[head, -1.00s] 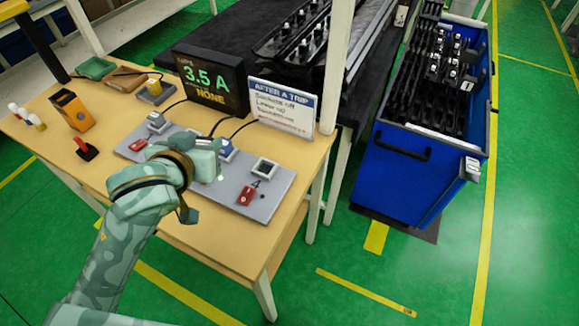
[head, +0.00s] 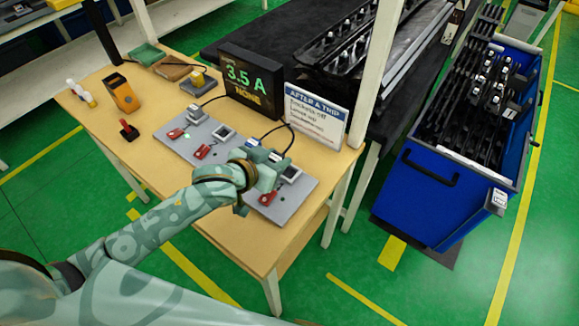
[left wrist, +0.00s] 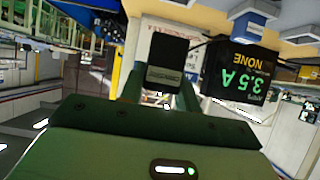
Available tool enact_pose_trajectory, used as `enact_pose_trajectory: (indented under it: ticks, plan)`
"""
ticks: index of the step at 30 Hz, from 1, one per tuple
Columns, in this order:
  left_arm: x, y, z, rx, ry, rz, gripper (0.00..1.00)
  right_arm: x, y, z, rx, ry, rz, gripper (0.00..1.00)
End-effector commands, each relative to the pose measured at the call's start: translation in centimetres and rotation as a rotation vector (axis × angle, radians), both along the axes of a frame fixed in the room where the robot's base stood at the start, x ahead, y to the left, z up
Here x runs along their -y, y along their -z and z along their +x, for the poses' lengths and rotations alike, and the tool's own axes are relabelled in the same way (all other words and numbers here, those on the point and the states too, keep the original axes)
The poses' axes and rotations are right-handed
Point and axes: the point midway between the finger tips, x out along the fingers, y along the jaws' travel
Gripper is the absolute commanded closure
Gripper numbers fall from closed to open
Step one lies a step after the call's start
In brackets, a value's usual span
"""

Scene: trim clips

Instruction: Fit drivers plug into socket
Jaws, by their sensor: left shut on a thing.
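A grey socket strip (head: 182,146) with red switches lies along the table's front right. A grey plug (head: 195,114) sits at its left end, and a square socket (head: 223,132) beside it looks empty. My left gripper (head: 272,172) is over the right part of the strip, by the last socket (head: 291,174). It is shut on a dark plug (left wrist: 167,62), which shows between the fingers in the left wrist view. A blue-topped plug (head: 253,144) is just behind the gripper. Whether the held plug touches a socket is hidden. My right gripper is out of view.
A display (head: 252,80) reading 3.5 A and NONE and a sign (head: 316,118) stand behind the strip. A yellow-topped block (head: 200,83), an orange meter (head: 121,93) and a red-and-black item (head: 128,130) are on the table. A blue bin (head: 430,185) stands at right.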

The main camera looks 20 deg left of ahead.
Motion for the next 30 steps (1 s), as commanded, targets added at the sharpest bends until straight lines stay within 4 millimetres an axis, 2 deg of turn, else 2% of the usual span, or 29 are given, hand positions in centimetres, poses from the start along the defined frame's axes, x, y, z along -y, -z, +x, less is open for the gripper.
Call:
enact_pose_trajectory:
  ticks: [2, 3, 6, 9, 15, 21, 30]
  plan:
    - [0.5, 1.4, 2.5, 0.001, -0.001, 0.000, 0.91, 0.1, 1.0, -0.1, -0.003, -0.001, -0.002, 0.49]
    - [0.6, 2.7, 3.0, -0.002, -0.001, 0.000, 0.91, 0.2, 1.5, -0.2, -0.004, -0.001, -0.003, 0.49]
    - [1.0, 4.6, 4.6, -0.001, 0.000, 0.000, 0.91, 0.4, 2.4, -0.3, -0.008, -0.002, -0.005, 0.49]
    - [1.2, 5.8, 5.7, -0.001, -0.001, -0.002, 0.91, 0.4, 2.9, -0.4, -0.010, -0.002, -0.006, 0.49]
    - [1.4, 6.9, 6.7, 0.000, 0.000, 0.000, 0.91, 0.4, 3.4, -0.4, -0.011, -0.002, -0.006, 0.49]
    - [1.4, 10.0, 6.6, -0.003, 0.001, 0.001, 0.91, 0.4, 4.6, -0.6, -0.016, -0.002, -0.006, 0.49]
    - [1.4, 9.9, 6.6, -0.001, 0.001, 0.000, 0.91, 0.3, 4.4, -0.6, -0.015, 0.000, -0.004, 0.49]
